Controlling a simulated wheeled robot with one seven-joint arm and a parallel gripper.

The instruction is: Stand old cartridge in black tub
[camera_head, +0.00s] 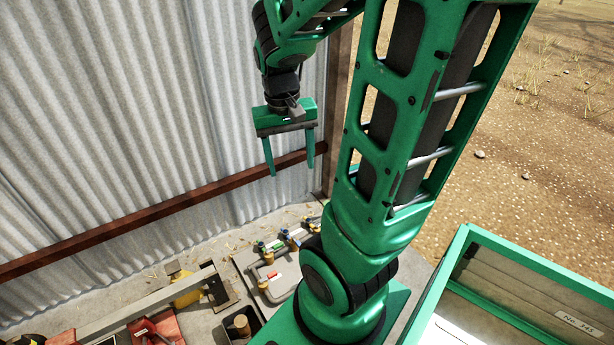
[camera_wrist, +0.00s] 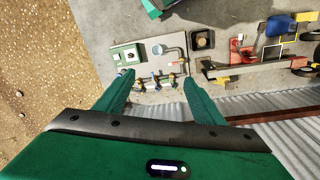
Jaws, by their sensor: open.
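My gripper (camera_head: 291,171) is open and empty, pointing down high above the work area near the metal wall. In the wrist view, its two green fingers (camera_wrist: 156,78) frame a row of valve fittings far below. The black tub (camera_head: 226,327) is at the bottom of the head view, partly cut off by my arm base; it also shows in the wrist view (camera_wrist: 193,43). A tan cylinder (camera_head: 241,322) is in the tub. I cannot tell whether it is the old cartridge. No other cartridge can be made out with certainty.
A grey board (camera_head: 247,262) carries piping and several small brass, blue and green fittings (camera_head: 289,237). A metal beam (camera_head: 145,302), a yellow object (camera_head: 187,291) and red equipment (camera_head: 158,328) lie left of the tub. The corrugated wall (camera_head: 150,110) has a rusty rail (camera_head: 130,222).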

